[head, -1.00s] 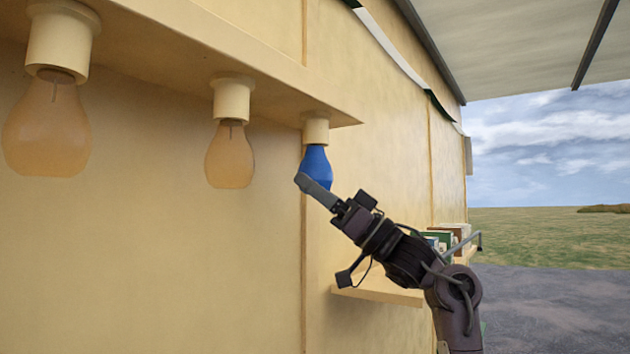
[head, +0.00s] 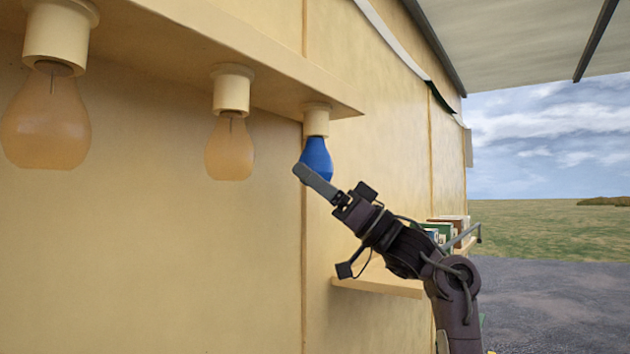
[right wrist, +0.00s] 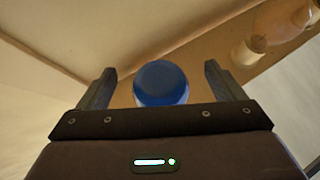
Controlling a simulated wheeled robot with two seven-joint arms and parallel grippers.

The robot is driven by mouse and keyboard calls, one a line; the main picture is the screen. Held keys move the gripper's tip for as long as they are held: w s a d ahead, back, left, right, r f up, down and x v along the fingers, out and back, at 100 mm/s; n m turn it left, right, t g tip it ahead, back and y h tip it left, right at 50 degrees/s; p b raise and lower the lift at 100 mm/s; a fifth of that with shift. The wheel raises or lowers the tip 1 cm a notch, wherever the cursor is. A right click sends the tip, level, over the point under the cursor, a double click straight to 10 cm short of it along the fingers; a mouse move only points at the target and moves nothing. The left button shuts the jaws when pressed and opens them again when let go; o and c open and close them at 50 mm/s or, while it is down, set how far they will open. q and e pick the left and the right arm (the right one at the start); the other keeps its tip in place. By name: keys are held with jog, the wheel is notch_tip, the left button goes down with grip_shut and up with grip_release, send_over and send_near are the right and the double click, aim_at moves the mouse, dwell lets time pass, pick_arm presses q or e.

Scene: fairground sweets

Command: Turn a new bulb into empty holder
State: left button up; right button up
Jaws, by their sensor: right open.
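A blue bulb (head: 316,158) hangs neck up in the right-hand cream holder (head: 316,120) under the ledge. No gap shows between its neck and the holder. My right gripper (head: 300,172) is at the lower part of the blue bulb, reaching up from below right. In the right wrist view the blue bulb (right wrist: 161,83) is between the two open fingers, with a gap on each side. Two clear orange bulbs, one in the middle (head: 230,150) and one at the left (head: 46,122), hang in their own holders. My left gripper is out of view.
The ledge (head: 215,40) runs along the cream wall above the bulbs. A small shelf (head: 378,283) sticks out of the wall below my right arm. Several boxes (head: 445,230) stand behind the arm. Open air lies to the right.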

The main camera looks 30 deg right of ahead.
dwell(0.3)
jog(key=shift+f+m+t+h+b, duration=0.25)
jog(key=shift+m+t+h+b, duration=0.25)
jog(key=shift+t+h+b, duration=0.3)
jog(key=m+t+h+b, duration=0.1)
jog(key=m+t+h, duration=0.1)
jog(key=t+h, duration=0.1)
jog(key=m+t+h, duration=0.1)
jog(key=h, duration=0.1)
jog(key=m+t+h+b, duration=0.1)
jog(key=h, duration=0.2)
jog(key=m+t+h, duration=0.1)
jog(key=m+h, duration=0.1)
jog(key=h, duration=0.1)
jog(key=shift+a+r+t, duration=0.1)
jog(key=shift+t, duration=0.3)
jog(key=m+h, duration=0.1)
jog(key=h, duration=0.2)
jog(key=m+h+b, duration=0.1)
jog(key=h, duration=0.2)
jog(key=shift+m+t, duration=0.3)
jog(key=shift+t, duration=0.1)
jog(key=shift+r+m+h, duration=0.15)
jog(key=shift+m+h, duration=0.45)
jog(key=shift+h, duration=0.6)
jog(key=shift+d, duration=0.2)
jog(key=shift+a, duration=0.1)
